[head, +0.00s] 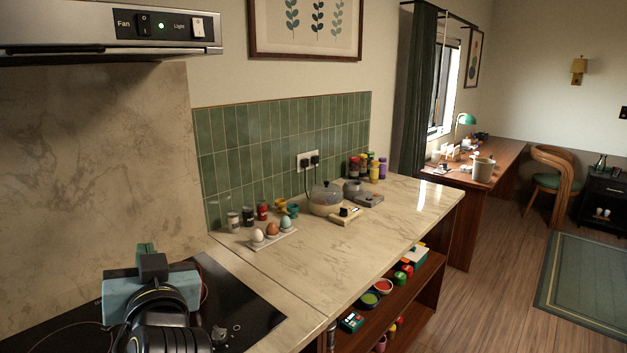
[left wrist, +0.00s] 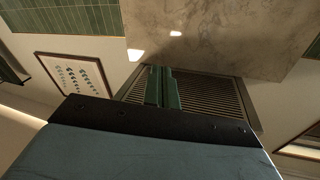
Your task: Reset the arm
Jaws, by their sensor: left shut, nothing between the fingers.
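My left gripper (head: 146,249) stands over the black cooktop (head: 245,308) at the lower left of the head view, pointing up and away. Its dark green fingers are together with nothing between them. In the left wrist view the closed fingers (left wrist: 161,87) show in the middle, in front of a slatted vent (left wrist: 215,100). My right arm and gripper are not in view.
A range hood (head: 110,35) hangs above the cooktop. An egg tray (head: 272,240), a glass-lidded cooker (head: 325,200) and several jars stand along the tiled wall. The front of the marble counter (head: 345,262) is clear. Open shelves (head: 385,305) below hold bowls.

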